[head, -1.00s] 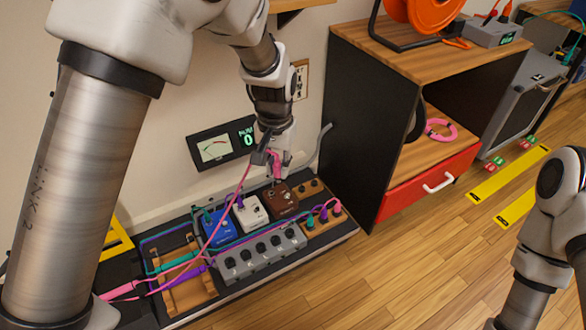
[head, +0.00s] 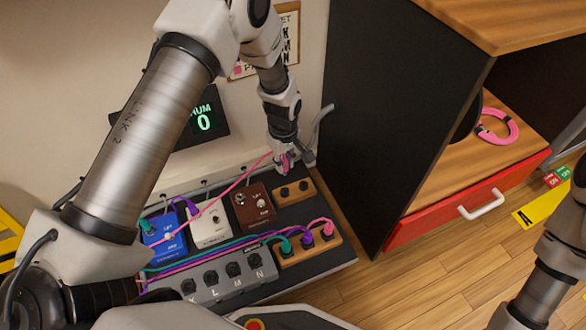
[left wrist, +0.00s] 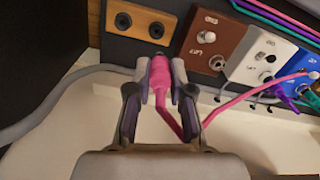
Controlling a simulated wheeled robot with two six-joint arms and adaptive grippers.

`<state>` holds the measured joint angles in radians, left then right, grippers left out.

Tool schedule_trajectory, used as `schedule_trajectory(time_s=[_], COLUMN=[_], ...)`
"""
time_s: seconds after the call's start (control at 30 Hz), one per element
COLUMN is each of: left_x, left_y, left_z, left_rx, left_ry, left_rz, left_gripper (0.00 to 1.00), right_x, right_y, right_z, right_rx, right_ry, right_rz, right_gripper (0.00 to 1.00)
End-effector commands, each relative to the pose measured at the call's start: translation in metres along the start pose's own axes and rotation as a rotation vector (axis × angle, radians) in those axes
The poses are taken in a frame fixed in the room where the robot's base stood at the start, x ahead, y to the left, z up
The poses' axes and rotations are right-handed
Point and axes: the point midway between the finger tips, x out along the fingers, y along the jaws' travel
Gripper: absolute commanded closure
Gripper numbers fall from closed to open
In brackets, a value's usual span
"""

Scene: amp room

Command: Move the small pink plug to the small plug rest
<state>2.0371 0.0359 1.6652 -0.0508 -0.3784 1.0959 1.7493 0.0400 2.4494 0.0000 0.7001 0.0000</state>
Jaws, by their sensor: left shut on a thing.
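My left gripper (head: 285,163) is shut on the small pink plug (left wrist: 158,82), whose pink cable trails from it. The plug also shows between the fingers in the head view (head: 285,160). A small wooden block with two dark holes (head: 293,191), which looks like the small plug rest, lies at the board's back right corner. Both its holes are empty in the left wrist view (left wrist: 139,24). The gripper is just behind this block, towards the wall, and the plug looks apart from it. My right gripper is out of view; only its arm shows at right.
Left of the block stand a brown pedal (head: 254,203), a white pedal (head: 211,224) and a blue pedal (head: 164,238). A front wooden block (head: 309,246) holds teal, purple and pink plugs. A grey switch box (head: 215,280) lies in front. A black cabinet (head: 367,130) rises close on the right.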

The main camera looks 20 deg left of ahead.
Motion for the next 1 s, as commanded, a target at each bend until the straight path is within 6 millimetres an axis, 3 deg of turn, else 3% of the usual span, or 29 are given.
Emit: schedule_trajectory(time_s=[0.03,0.1,0.37,1.0], left_x=[0.024,0.034,0.042,0.08], left_y=[-0.002,-0.004,-0.005,-0.004], left_z=[-0.003,-0.005,-0.006,-0.005], left_rx=[-0.043,-0.088,-0.113,-0.111], left_ry=[0.0,0.001,0.002,0.001], left_rz=[-0.001,0.0,0.001,0.0], left_gripper=[1.0,1.0,1.0,1.0], right_x=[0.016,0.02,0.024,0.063], right_y=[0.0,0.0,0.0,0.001], right_z=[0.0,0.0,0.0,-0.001], right_rx=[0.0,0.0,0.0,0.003], right_ry=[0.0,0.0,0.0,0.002], right_rz=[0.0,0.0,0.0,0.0], right_gripper=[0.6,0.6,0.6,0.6])
